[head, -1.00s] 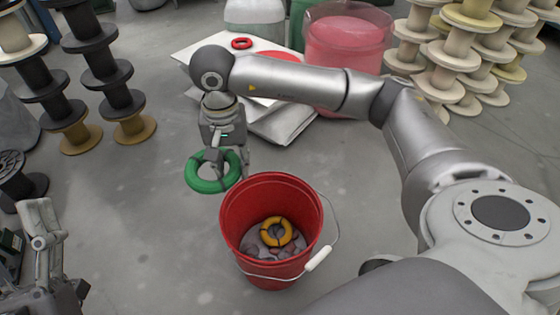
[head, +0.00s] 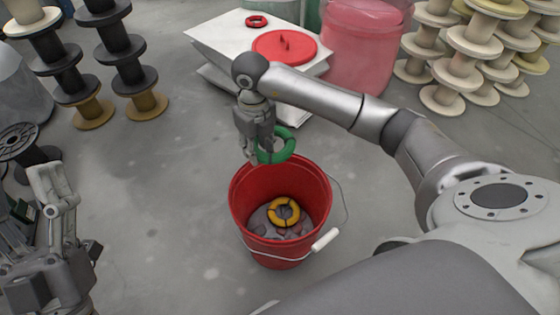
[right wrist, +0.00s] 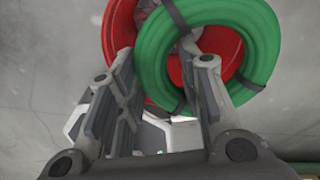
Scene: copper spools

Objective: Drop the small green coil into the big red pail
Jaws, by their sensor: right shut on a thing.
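The small green coil (head: 288,147), a ring with dark bands, hangs in my right gripper (head: 255,155), which is shut on it. In the head view they show at the far rim of the big red pail (head: 262,252), with the coil overlapping the pail's opening. The right wrist view shows the coil (right wrist: 268,62) large at the right finger, with the red pail (right wrist: 119,40) behind it.
A yellow coil (head: 273,213) lies among grey and reddish lumps in the pail. Behind stands a white block (head: 215,38) with a red lid (head: 285,48) and small red coil (head: 257,17). A pink barrel (head: 360,50) and spool stacks stand behind. Floor around the pail is clear.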

